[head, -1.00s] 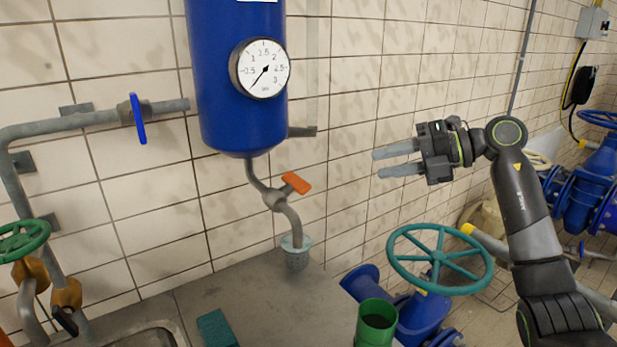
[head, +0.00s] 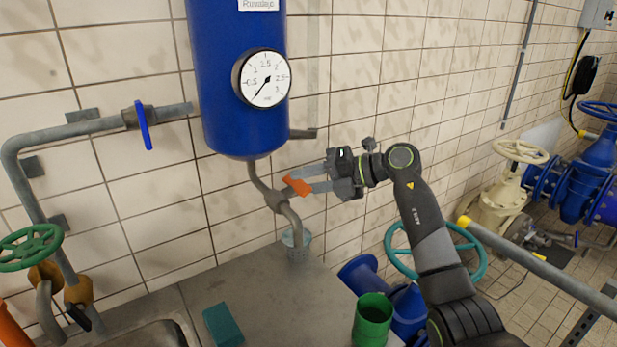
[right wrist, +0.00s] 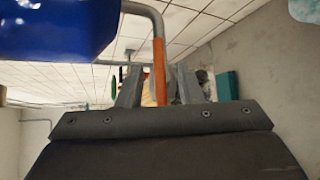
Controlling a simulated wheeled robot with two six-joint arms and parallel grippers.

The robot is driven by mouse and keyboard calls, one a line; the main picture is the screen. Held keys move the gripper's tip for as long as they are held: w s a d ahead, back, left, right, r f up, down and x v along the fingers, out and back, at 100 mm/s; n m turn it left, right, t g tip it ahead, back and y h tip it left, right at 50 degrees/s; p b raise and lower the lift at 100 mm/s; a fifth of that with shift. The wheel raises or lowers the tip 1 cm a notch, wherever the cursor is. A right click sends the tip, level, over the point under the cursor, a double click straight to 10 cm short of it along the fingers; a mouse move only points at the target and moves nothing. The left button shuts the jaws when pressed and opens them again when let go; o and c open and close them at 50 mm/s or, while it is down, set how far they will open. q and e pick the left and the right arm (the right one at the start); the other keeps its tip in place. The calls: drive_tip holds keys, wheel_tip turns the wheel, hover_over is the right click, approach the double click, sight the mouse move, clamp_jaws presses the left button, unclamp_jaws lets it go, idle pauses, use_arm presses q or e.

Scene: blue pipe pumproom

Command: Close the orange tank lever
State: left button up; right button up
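The orange lever (head: 297,186) sits on the small valve (head: 277,201) in the grey pipe below the blue tank (head: 238,80). It sticks out towards the right of the pipe. My right gripper (head: 302,180) reaches in from the right, its fingertips at the lever. In the right wrist view the orange lever (right wrist: 159,72) stands between the two grey fingers, with a gap visible beside it, so the gripper is open around it. Whether a finger touches the lever cannot be told. My left gripper is not in view.
A round gauge (head: 262,78) is on the tank. Below are a drain cup (head: 296,243), a grey counter (head: 265,290), a teal block (head: 222,325) and a green cylinder (head: 373,318). A teal handwheel (head: 478,262) lies behind my right arm. The tiled wall is close behind the pipe.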

drive_tip(key=shift+c, duration=0.3)
clamp_jaws()
drive_tip(key=shift+a+r+m+h+p, duration=0.1)
drive_tip(key=shift+r+m+h+p, duration=0.1)
drive_tip(key=shift+m+h+p, duration=1.25)
drive_tip(key=shift+a+r+m+h+p, duration=0.1)
drive_tip(key=shift+r+m+h+p, duration=0.1)
drive_tip(key=shift+m+h+p, duration=1.2)
drive_tip(key=shift+y+p, duration=0.35)
drive_tip(key=shift+p, duration=0.05)
